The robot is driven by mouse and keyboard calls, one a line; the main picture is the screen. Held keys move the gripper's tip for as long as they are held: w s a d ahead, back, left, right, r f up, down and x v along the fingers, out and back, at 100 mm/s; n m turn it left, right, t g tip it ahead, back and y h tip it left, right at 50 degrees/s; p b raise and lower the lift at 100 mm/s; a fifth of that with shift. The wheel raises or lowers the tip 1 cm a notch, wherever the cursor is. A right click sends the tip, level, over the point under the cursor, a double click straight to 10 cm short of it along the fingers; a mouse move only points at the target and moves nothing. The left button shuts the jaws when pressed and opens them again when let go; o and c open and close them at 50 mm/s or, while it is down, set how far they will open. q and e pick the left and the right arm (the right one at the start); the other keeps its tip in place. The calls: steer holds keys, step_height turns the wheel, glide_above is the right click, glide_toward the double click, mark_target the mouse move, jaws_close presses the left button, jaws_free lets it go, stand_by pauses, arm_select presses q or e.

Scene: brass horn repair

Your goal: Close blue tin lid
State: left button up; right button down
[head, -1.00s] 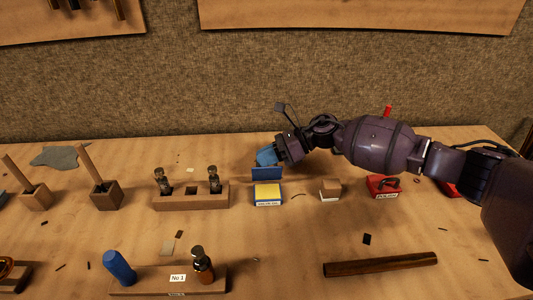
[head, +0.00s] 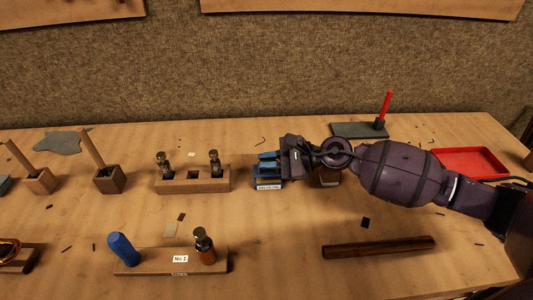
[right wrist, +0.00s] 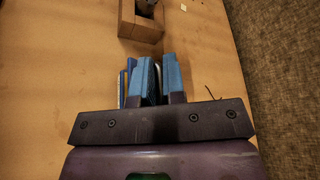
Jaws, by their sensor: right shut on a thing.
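The blue tin (head: 268,182) stands on the table with its white label facing me. My right gripper (head: 267,161) is at the tin from the right, its blue fingertips one behind the other just above it. The fingers are shut on the tin's lid, which they mostly hide, so its exact angle cannot be told. In the right wrist view the blue fingers (right wrist: 158,78) are close together, and a blue and pale edge of the tin (right wrist: 128,84) shows beside them. My left gripper is not in view.
A wooden holder (head: 193,187) with two small bottles stands just left of the tin. A small block (head: 327,178) is partly hidden under my right arm. A red tray (head: 470,161) lies at the right. A dark wooden rod (head: 378,247) lies in front.

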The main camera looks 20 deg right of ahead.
steer(key=shift+s+a+f+n+t+b, duration=0.1)
steer(key=shift+s+f+n+t+b, duration=0.2)
steer(key=shift+s+f+n+b, duration=0.25)
steer(key=shift+s+f+n+t, duration=0.1)
steer(key=shift+f+n+t, duration=0.2)
steer(key=shift+f+n, duration=0.05)
steer(key=shift+s+a+f+n+t+b, duration=0.15)
steer(key=shift+n+t+b, duration=0.15)
steer(key=shift+n+b, duration=0.25)
steer(key=c, duration=1.5)
jaws_free()
